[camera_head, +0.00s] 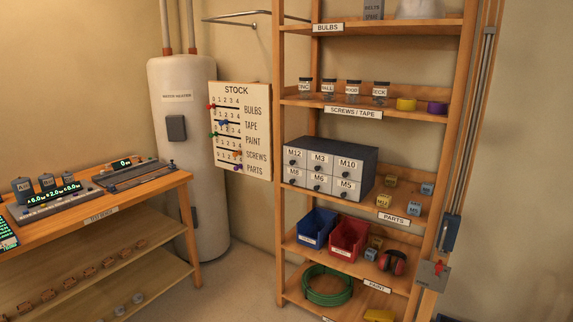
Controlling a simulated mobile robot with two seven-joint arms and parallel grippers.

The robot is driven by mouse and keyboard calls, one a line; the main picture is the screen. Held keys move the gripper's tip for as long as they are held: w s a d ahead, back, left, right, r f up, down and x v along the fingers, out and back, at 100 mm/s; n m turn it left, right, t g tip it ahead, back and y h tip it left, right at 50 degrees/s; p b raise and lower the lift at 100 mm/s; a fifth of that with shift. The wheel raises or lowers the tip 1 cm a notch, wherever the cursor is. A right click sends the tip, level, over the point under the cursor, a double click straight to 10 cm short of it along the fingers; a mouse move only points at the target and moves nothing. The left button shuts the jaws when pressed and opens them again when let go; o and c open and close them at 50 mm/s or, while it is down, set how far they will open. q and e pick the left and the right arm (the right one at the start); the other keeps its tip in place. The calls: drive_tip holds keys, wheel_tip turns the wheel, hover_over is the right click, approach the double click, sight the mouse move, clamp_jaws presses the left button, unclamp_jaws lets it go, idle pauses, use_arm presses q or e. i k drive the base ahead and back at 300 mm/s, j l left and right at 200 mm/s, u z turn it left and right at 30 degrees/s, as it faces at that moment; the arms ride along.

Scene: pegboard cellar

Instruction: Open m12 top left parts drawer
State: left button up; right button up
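The parts drawer cabinet (360,172) stands on a middle shelf of the wooden rack. It is a dark grey box with several pale drawers in two rows. The M12 drawer (295,158) is the top left one and looks closed, with a dark round knob on its front. The M3 drawer (319,164) and the M10 drawer (348,169) are beside it in the top row. The bottom row also looks closed. Neither of my grippers shows in the head view.
Small labelled blocks (384,201) sit right of the cabinet on the same shelf. Blue (315,229) and red bins (349,238) stand on the shelf below. A workbench (150,190) is at the left, with a water heater (180,110) behind it. Floor shows between bench and rack.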

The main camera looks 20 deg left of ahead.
sight(292, 156)
drive_tip(key=i+j, duration=0.3)
drive_tip(key=j, duration=0.15)
drive_tip(key=i+j, duration=0.25)
drive_tip(key=j, duration=0.15)
drive_tip(key=i+j, duration=0.3)
drive_tip(key=j, duration=0.15)
drive_tip(key=i+j, duration=0.55)
drive_tip(key=j, duration=0.3)
drive_tip(key=i+j, duration=0.3)
drive_tip(key=j+z, duration=0.05)
drive_tip(key=j, duration=0.05)
